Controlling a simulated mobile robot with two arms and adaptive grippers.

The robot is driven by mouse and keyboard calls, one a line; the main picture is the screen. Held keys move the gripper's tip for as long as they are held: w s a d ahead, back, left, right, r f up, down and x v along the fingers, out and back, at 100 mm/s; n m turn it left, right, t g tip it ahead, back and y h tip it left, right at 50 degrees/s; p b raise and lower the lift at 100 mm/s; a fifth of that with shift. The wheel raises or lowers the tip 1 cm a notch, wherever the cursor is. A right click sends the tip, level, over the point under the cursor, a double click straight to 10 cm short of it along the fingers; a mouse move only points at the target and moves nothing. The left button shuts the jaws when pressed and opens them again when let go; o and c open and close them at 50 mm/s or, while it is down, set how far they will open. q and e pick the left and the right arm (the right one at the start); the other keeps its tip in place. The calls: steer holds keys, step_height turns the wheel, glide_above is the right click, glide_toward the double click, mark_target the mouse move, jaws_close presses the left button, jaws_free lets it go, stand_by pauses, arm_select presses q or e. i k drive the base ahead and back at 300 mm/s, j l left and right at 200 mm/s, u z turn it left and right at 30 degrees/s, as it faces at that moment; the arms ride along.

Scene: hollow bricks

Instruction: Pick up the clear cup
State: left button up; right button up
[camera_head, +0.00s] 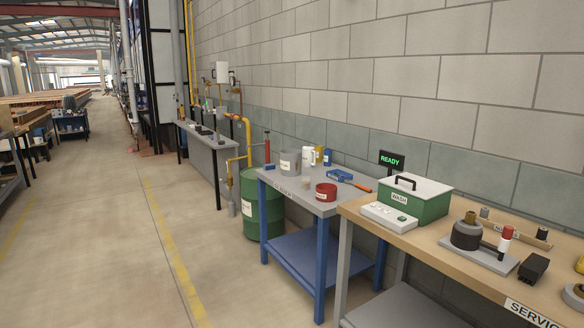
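A small pale cup (306,183) stands upright near the front middle of the grey top of the blue table (332,208). It may be the clear cup, but it is too small to tell whether it is see-through. It stands between a grey container (291,161) and a red round tin (326,192). Neither of my grippers shows in the head view.
Behind the cup are a white jug (309,158), a blue bottle (327,157) and a blue tool (341,176). A wooden bench (411,247) with a green WASH box (427,207) stands at right. A green drum (263,208) is behind the table. The floor at left is clear.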

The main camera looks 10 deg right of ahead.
mark_target(305, 181)
steer(key=i+j+u, duration=0.2)
steer(key=i, duration=0.3)
steer(key=i+u, duration=0.4)
steer(key=i, duration=2.05)
steer(key=i+j+z, duration=0.15)
steer(key=i+z, duration=0.3)
steer(key=i, duration=0.15)
steer(key=i+j+z, duration=0.3)
steer(key=i+z, duration=0.15)
steer(key=i+j+z, duration=0.45)
steer(key=i+j, duration=0.1)
steer(key=i, duration=0.05)
